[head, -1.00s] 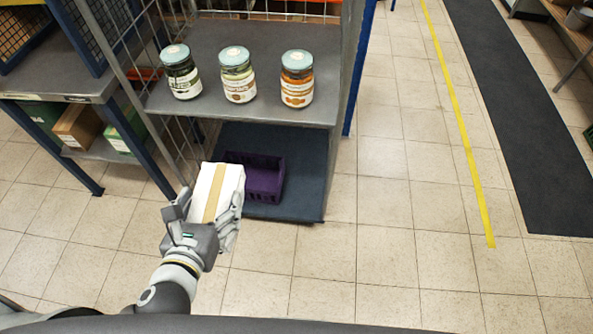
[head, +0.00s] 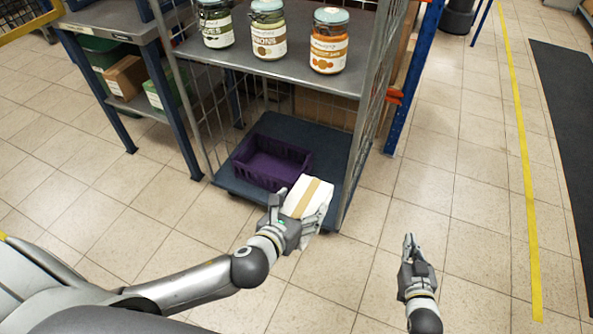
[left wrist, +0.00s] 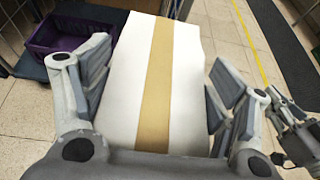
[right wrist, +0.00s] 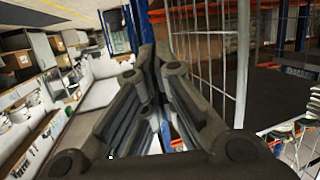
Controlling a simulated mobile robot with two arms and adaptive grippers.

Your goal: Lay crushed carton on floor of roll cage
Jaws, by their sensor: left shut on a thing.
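The carton (head: 309,197) is a white box with a tan tape strip; it fills the middle of the left wrist view (left wrist: 158,85). My left gripper (head: 301,209) is shut on it, with fingers on both sides. The carton is in front of the roll cage's open front edge, near the height of its floor; whether it touches the floor cannot be told. The roll cage floor (head: 325,160) is a dark blue-grey deck under a shelf. My right gripper (head: 411,246) is empty, fingertips together, right of the cage; its fingers also meet in the right wrist view (right wrist: 151,62).
A purple crate (head: 272,160) stands on the left part of the cage floor. Several jars, including an orange-labelled jar (head: 329,40), stand on the grey shelf (head: 285,67) above. Mesh sides bound the cage. Bare deck shows right of and behind the crate.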

